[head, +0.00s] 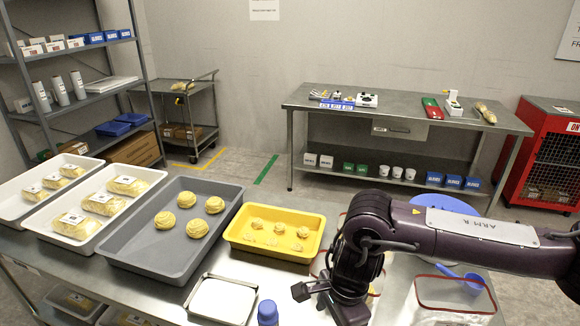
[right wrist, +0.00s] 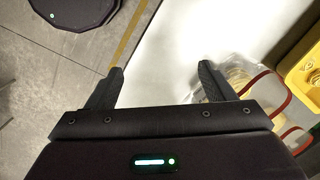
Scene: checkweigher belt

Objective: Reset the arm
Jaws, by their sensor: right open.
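My right arm, dark purple with a white label, reaches in from the right in the head view and bends down over the front of the steel table (head: 90,255). My right gripper (head: 312,290) is beside the small metal-rimmed white tray (head: 222,298). In the right wrist view my right gripper (right wrist: 160,75) has its two fingers well apart with nothing between them. A pale bright surface lies beyond the fingers there. My left gripper is in neither view.
The yellow tray (head: 275,252) and grey tray (head: 170,265) hold yellow swirled pieces. White trays at left hold packed pieces. A blue-capped bottle (head: 267,313) stands at the front edge. Clear bags with red edges (head: 455,295) and a blue scoop (head: 460,277) lie at right.

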